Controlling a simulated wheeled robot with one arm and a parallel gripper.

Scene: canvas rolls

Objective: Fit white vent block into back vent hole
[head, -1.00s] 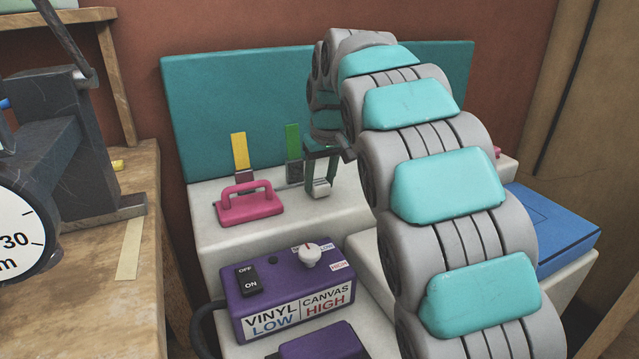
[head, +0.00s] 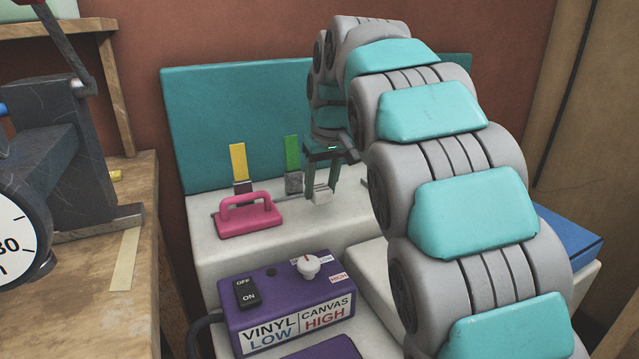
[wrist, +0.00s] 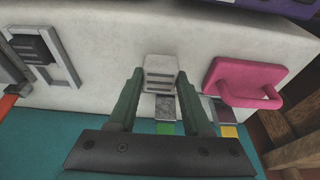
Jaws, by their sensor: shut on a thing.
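The white vent block (wrist: 160,73), a small pale block with dark slots across its face, sits between the fingertips of my gripper (wrist: 158,92) in the wrist view. My gripper (head: 321,184) is shut on it, and the block (head: 322,195) also shows below the fingers in the head view, over the white bench surface by the green strip. Whether it touches the surface is unclear. In the wrist view, a grey-framed rectangular opening (wrist: 66,72) lies to the left, partly covered by a dark ridged piece (wrist: 30,46). I cannot tell whether this is the back vent hole.
A pink handled tool (head: 247,216) lies left of my gripper. Green (head: 292,153) and yellow (head: 238,162) strips stand before the teal back panel (head: 220,105). A purple switch box (head: 285,305) is in front. A blue box (head: 568,238) is at right, partly behind my arm.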

